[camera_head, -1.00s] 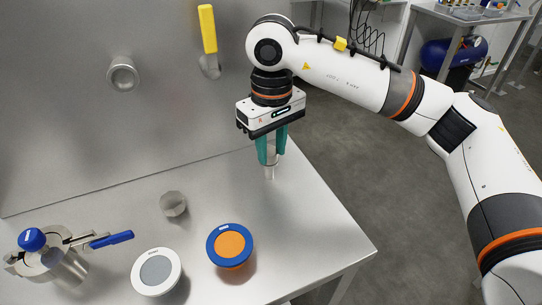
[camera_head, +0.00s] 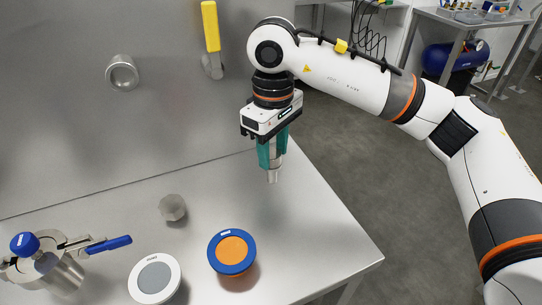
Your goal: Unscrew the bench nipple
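The bench nipple (camera_head: 273,176) is a small bright metal piece near the back right of the steel bench. Its lower end shows below my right gripper's fingertips. My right gripper (camera_head: 272,162) points down with its two teal fingers on either side of the nipple and looks shut on it. The fingers hide most of the nipple's upper part. I cannot tell whether its lower end still touches the bench. My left gripper is not in view.
A round blue-and-orange disc (camera_head: 232,251) and a white-and-grey disc (camera_head: 155,277) are at the front. A small metal cap (camera_head: 172,207) stands behind them. A clamp with a blue handle (camera_head: 108,245) is at left. A pipe stub (camera_head: 122,72) and yellow-handled valve (camera_head: 211,28) are on the back wall.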

